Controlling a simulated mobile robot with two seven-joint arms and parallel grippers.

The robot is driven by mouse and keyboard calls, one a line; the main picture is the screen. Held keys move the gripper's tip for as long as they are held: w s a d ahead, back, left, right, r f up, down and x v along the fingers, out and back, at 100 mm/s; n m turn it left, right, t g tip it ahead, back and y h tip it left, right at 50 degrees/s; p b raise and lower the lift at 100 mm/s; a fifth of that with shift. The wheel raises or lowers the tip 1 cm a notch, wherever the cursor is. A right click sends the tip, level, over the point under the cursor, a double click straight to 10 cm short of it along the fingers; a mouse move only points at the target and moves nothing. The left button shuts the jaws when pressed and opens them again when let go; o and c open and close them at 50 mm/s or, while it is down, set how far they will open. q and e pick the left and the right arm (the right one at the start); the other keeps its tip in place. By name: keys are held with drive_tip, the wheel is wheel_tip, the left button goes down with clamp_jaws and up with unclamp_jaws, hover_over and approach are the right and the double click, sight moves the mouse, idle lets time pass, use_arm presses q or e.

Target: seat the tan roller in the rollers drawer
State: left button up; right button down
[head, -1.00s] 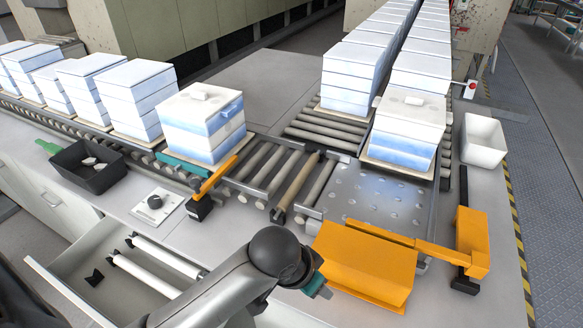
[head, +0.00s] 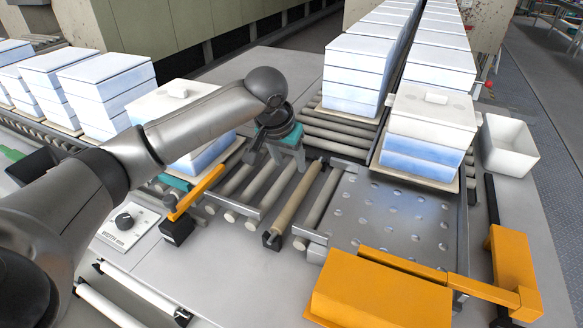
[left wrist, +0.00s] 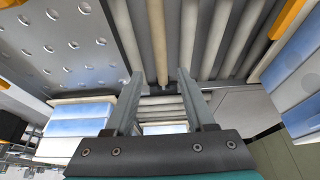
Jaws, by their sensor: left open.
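The tan roller (head: 292,205) lies in the roller conveyor between grey rollers, left of the perforated plate. My left gripper (head: 284,143) is above the rollers at the far side of the tan roller, apart from it. In the left wrist view its two fingers (left wrist: 161,76) are spread with nothing between them, pointing toward the rollers. My right gripper is not in view.
The perforated plate (head: 385,225) and an orange pusher (head: 380,290) are at the right. Stacks of white-blue boxes (head: 430,135) stand on the conveyor.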

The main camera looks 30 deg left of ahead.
use_arm(q)
approach(299, 191)
drive_tip(key=b+x, duration=0.3)
drive_tip(key=x, duration=0.6)
drive_tip(key=shift+w+f, duration=0.1)
drive_tip(key=shift+w, duration=0.05)
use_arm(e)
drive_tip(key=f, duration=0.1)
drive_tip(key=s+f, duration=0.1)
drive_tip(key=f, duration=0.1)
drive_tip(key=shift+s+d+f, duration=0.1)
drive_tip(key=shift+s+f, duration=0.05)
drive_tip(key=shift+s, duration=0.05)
use_arm(q)
clamp_jaws()
